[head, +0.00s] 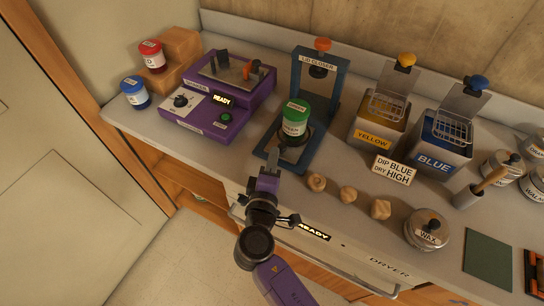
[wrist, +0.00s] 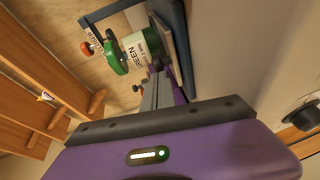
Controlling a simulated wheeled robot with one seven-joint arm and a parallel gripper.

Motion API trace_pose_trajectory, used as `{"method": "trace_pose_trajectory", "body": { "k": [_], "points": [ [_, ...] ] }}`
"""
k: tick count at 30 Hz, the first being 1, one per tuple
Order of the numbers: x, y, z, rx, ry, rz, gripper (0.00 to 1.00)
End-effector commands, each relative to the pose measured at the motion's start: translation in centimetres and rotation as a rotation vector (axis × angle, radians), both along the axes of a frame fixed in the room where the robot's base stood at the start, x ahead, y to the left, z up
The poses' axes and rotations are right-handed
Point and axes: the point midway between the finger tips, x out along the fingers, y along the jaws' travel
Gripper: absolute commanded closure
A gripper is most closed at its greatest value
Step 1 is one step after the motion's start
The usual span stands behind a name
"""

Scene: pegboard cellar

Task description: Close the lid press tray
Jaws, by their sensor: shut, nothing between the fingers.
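The lid press is a blue frame labelled LID CLOSER (head: 343,78), with an orange knob on top. A can labelled GREEN (head: 292,128), with a green lid, stands upright on the press's blue base, in front of the upright frame. It also shows in the wrist view as the green can (wrist: 143,48). The press tray (head: 290,153) under the can sits forward of the plunger. My gripper (head: 272,160) is shut and empty at the front end of the tray. I cannot tell whether its tips touch the tray.
The purple shaker (head: 215,102) stands left of the press, with red (head: 152,56) and blue (head: 135,92) cans beyond it. Yellow (head: 380,120) and blue (head: 440,140) dip tanks stand right. Several wooden knobs (head: 348,194) lie near the counter's front edge, by a WAX tin (head: 428,232).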

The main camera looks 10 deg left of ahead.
Motion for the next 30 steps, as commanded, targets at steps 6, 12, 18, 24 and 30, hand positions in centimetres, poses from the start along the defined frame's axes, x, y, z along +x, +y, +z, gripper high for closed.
{"method": "trace_pose_trajectory", "body": {
  "k": [6, 12, 18, 24, 30],
  "points": [
    [3.4, -1.2, -0.3, -0.001, -0.005, -0.001, 1.0],
    [6.8, -2.5, -0.2, -0.001, -0.003, -0.002, 1.0],
    [7.5, -2.7, 0.1, 0.001, -0.001, -0.002, 1.0],
    [7.4, -2.7, 0.1, 0.001, -0.001, -0.001, 1.0],
    [7.5, -2.6, 0.2, 0.001, -0.001, -0.001, 1.0]
  ]
}}
